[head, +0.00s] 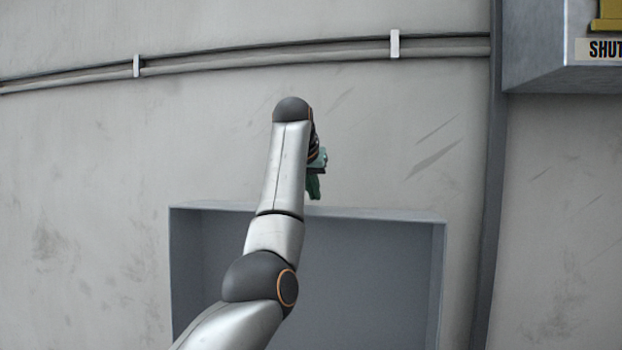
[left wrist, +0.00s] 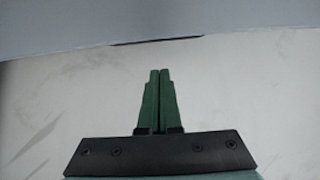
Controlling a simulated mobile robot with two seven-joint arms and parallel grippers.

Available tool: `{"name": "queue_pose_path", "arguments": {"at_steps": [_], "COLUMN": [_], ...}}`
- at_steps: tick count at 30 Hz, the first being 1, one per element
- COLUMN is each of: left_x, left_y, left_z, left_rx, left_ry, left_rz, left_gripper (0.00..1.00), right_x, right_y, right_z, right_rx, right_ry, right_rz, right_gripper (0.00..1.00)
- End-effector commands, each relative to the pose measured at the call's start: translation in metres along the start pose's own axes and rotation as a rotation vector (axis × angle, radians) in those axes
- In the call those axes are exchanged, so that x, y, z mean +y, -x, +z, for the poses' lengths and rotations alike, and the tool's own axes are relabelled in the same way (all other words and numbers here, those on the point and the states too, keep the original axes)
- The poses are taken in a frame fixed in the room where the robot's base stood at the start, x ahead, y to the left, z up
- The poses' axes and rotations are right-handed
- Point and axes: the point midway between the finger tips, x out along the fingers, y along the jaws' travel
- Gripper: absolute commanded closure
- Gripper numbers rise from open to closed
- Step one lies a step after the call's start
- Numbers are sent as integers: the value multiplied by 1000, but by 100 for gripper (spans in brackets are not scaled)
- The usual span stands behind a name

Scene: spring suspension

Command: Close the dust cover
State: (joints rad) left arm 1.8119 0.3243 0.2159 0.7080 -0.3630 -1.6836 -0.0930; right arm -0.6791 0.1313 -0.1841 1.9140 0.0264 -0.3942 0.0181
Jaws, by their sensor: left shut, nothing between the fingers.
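A grey rectangular box-like frame (head: 437,285) with a dark grey inner face is on the wall in the lower middle of the head view; its lower part is cut off. I cannot tell whether a dust cover is part of it. My left gripper (head: 314,192) has green fingers and is near the frame's top edge, partly hidden by my own arm. In the left wrist view my left gripper (left wrist: 159,72) is shut and empty, its tips just short of a grey edge (left wrist: 150,42). My right gripper is out of view.
A pipe run (head: 260,56) with white clips crosses the wall above. A vertical grey conduit (head: 488,200) stands at the right. A grey box (head: 540,60) with a partly visible "SHUT" label (head: 604,49) juts out at the upper right. The wall between is bare.

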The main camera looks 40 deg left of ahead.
Motion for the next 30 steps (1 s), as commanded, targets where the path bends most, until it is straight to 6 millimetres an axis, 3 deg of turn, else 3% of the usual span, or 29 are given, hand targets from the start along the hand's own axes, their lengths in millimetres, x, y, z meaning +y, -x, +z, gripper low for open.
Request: {"name": "queue_pose_path", "arguments": {"at_steps": [6,20,30], "left_x": [0,0,0], "left_y": [-44,-22,-17], "left_z": [0,25,31], "left_rx": [-2,1,0], "left_ry": [0,-1,0], "left_rz": [0,0,0], "left_gripper": [100,100,100], "right_x": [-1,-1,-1], "right_y": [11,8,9], "right_z": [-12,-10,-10], "right_rx": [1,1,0], "right_ry": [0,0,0], "right_rz": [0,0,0], "right_gripper": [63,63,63]}}
